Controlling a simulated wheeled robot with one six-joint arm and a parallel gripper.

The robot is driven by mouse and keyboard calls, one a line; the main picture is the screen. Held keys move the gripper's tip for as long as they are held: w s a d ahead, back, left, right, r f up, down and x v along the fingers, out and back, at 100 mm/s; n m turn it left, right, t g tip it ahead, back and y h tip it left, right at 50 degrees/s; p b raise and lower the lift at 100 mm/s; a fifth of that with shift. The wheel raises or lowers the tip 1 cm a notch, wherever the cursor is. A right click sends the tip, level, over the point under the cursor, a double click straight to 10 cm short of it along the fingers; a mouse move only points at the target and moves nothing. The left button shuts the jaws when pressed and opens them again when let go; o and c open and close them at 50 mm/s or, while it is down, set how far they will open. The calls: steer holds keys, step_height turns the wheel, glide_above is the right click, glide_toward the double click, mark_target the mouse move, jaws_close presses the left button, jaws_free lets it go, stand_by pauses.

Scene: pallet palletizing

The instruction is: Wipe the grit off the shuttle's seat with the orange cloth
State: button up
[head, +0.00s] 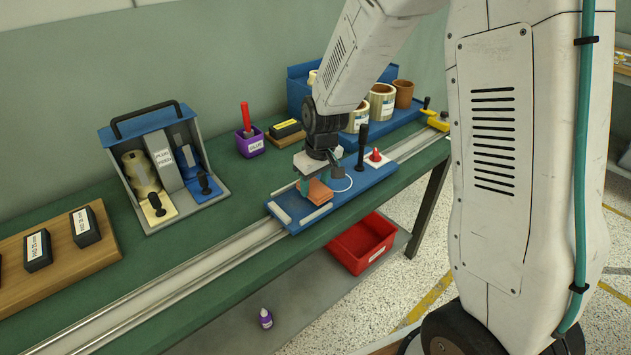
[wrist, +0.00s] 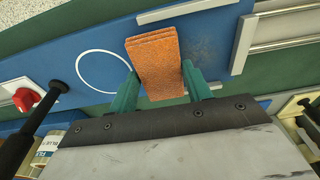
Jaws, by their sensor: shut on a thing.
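My gripper (head: 314,182) is shut on the folded orange cloth (wrist: 155,65), which sits between its two green fingers in the wrist view. The cloth also shows below the gripper in the head view (head: 319,193). It is over the blue shuttle (head: 292,222); whether it touches the plate I cannot tell. A patch of brownish grit (wrist: 203,42) lies on the blue surface just right of the cloth in the wrist view, near the pale guide strips. A white ring (wrist: 80,72) is marked left of the cloth. Grit under the cloth is hidden.
The shuttle sits on a rail (head: 185,276) along the green bench. A caddy (head: 192,205) and a wooden board (head: 98,250) stand left. A red bin (head: 362,245) is below.

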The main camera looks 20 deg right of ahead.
steer(key=shift+f, duration=0.6)
steer(key=shift+a, duration=0.1)
